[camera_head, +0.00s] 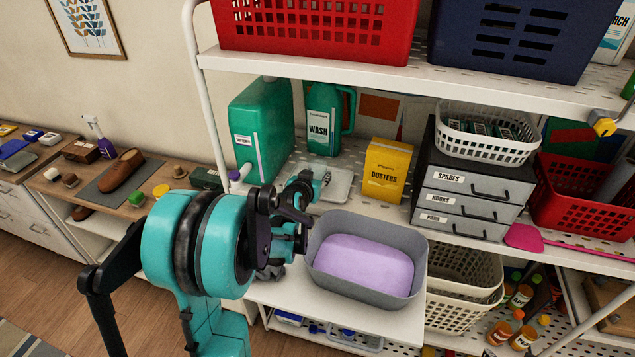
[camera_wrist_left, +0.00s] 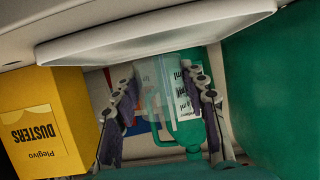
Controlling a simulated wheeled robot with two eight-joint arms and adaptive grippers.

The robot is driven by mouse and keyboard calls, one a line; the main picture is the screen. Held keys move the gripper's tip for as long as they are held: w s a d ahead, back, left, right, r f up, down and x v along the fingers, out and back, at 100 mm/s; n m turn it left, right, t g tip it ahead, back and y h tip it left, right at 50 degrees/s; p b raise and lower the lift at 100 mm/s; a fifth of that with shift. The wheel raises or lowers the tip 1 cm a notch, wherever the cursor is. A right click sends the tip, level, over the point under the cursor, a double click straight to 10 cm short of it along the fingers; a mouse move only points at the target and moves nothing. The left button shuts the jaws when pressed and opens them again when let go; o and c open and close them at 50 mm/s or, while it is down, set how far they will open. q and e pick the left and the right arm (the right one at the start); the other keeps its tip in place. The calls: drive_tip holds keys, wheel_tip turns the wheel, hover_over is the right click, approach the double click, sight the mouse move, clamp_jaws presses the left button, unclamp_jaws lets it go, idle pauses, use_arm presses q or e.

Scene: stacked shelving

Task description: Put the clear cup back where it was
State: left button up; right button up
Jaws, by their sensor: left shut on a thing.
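My left gripper (camera_head: 306,188) reaches over the middle shelf, in front of the green wash bottle (camera_head: 325,120). In the left wrist view, my left gripper (camera_wrist_left: 165,105) has its fingers on either side of the clear cup (camera_wrist_left: 160,72). The cup is see-through, with printed marks reading "ml", and the green bottle shows behind it. A white tray (camera_head: 342,188) lies beside the gripper on the shelf; its edge also shows in the wrist view (camera_wrist_left: 150,38). In the head view the cup is too small and covered to make out clearly. My right gripper is not in view.
A green canister (camera_head: 262,130) with a tap stands left, a yellow dusters box (camera_head: 387,170) right. A drawer unit (camera_head: 465,190) is farther right. The upper shelf (camera_head: 330,70) overhangs.

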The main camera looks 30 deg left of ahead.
use_arm(q)
drive_tip(key=shift+f, duration=1)
drive_tip(key=shift+f, duration=0.15)
drive_tip(key=o, duration=1.2)
